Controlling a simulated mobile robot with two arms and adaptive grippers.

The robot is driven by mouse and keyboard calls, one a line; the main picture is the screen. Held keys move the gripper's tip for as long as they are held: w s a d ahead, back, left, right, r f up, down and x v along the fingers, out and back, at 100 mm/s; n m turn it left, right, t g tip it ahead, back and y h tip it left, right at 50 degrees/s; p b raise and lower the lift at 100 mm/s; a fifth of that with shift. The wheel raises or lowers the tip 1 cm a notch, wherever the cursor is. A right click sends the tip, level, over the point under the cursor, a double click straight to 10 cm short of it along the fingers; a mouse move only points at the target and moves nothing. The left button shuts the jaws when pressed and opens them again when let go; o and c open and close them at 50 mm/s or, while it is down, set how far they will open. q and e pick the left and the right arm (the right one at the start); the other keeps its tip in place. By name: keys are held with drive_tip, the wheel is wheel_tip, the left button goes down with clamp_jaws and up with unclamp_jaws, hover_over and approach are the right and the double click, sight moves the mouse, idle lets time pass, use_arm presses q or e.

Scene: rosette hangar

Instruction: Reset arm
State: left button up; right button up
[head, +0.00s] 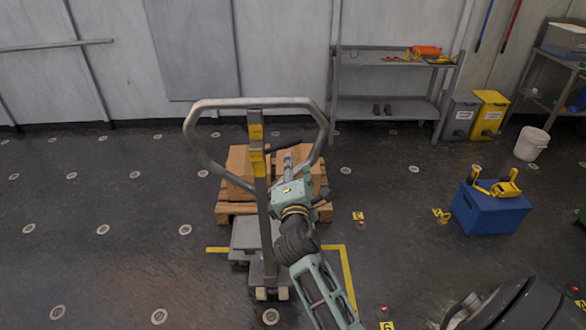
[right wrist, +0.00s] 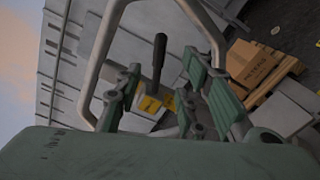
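My right gripper (head: 290,163) reaches forward beside the grey handle loop of a pallet jack (head: 192,150), to the right of its post. In the right wrist view, its two green-padded fingers (right wrist: 165,88) stand apart with a gap between them. A black lever (right wrist: 159,55) and the handle loop (right wrist: 103,45) show beyond the gap; nothing is visibly gripped. I cannot tell whether the gripper touches the handle. My left gripper is not in view.
Cardboard boxes (head: 238,165) on a wooden pallet (head: 226,211) stand behind the jack. A blue box (head: 490,215), yellow bin (head: 489,112), white bucket (head: 531,144) and metal shelf (head: 385,107) are to the right. The floor at left is clear.

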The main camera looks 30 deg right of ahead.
drive_tip(key=shift+f, duration=0.1)
idle(0.3)
drive_tip(key=s+a+f+m+g+y+b, duration=0.1)
drive_tip(key=a+f+y, duration=0.15)
drive_tip(key=f, duration=0.85)
drive_tip(key=s+a+f+g+y, duration=0.15)
drive_tip(key=a+f, duration=0.25)
drive_tip(key=f, duration=0.8)
drive_tip(key=s+a+f+m+g+y, duration=0.1)
drive_tip(key=s+a+f, duration=0.1)
drive_tip(key=s+f, duration=0.35)
drive_tip(key=s+a+f+m+g+y+b, duration=0.1)
drive_tip(key=s+f+m+g+y, duration=0.1)
drive_tip(key=f, duration=0.7)
drive_tip(key=s+a+f+m+g+y, duration=0.1)
drive_tip(key=s+a+f, duration=0.1)
drive_tip(key=s+f, duration=0.35)
drive_tip(key=s+f+m+g, duration=0.2)
drive_tip(key=s+f, duration=0.5)
drive_tip(key=s, duration=0.5)
drive_tip(key=s+a+f+m+g+y+b, duration=0.1)
drive_tip(key=s+f+m+g, duration=0.2)
drive_tip(key=s+f, duration=0.4)
drive_tip(key=s+f+m+g, duration=0.2)
drive_tip(key=s+f, duration=0.6)
drive_tip(key=s, duration=0.9)
drive_tip(key=shift+s+a+m+g+y+b, duration=0.3)
drive_tip(key=shift+a+m+g+b, duration=0.1)
drive_tip(key=shift+m, duration=0.5)
